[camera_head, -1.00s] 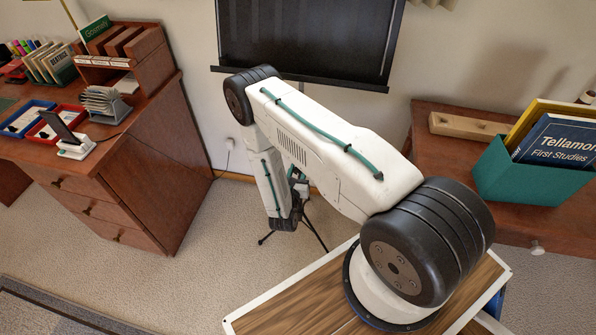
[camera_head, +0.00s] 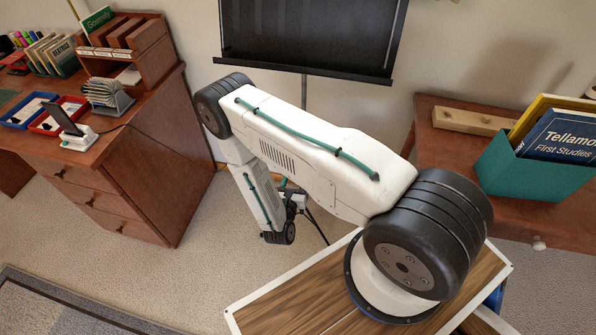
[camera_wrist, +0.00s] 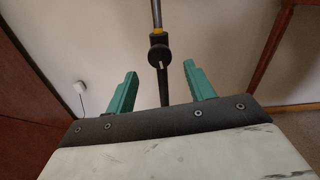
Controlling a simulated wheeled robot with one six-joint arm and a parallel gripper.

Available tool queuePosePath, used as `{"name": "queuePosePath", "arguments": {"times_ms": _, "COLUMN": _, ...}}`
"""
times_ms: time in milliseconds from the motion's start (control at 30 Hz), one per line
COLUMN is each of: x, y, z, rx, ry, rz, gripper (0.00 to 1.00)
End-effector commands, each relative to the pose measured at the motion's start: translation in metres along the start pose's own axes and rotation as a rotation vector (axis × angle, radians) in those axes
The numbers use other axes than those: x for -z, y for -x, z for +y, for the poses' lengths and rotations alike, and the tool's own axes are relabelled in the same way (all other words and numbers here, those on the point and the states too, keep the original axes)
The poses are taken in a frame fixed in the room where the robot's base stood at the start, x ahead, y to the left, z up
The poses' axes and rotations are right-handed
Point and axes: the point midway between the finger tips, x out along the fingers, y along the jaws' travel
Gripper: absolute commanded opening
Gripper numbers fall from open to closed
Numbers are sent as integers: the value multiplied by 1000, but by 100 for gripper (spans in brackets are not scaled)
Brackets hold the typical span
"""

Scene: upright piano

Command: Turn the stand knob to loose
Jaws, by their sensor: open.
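The stand's round black knob (camera_wrist: 159,56) is in the upper middle of the wrist view, with a short pale mark on its face that is nearly upright. It sits on a thin upright pole (camera_wrist: 156,15) with a yellowish band just above the knob. My gripper (camera_wrist: 160,68) is open, its two green fingers apart and pointing toward the knob. The knob appears between and beyond the fingertips, and I see no contact. In the head view the stand holds a black panel (camera_head: 310,35); the knob is hidden behind my arm there.
A wooden desk (camera_head: 150,130) with drawers stands at the left. A lower wooden cabinet (camera_head: 450,155) with a teal book box (camera_head: 525,172) stands at the right. A white wall outlet plug (camera_wrist: 80,114) and cable are left in the wrist view. Carpet lies open between the furniture.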

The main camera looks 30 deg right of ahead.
Motion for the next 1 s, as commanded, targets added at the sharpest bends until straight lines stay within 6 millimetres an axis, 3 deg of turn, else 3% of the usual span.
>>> {"name": "queuePosePath", "arguments": {"times_ms": 400, "x": -1, "y": 6, "z": 0, "rx": 2, "ry": -1, "rz": -1, "gripper": 53}}
{"name": "queuePosePath", "arguments": {"times_ms": 533, "x": -16, "y": 0, "z": 0, "rx": 39, "ry": -15, "rz": -11, "gripper": 53}}
{"name": "queuePosePath", "arguments": {"times_ms": 667, "x": -55, "y": -15, "z": -4, "rx": 146, "ry": -52, "rz": -30, "gripper": 53}}
{"name": "queuePosePath", "arguments": {"times_ms": 800, "x": -117, "y": -31, "z": -19, "rx": 323, "ry": -120, "rz": -49, "gripper": 53}}
{"name": "queuePosePath", "arguments": {"times_ms": 1000, "x": -198, "y": -36, "z": -52, "rx": 585, "ry": -240, "rz": -45, "gripper": 53}}
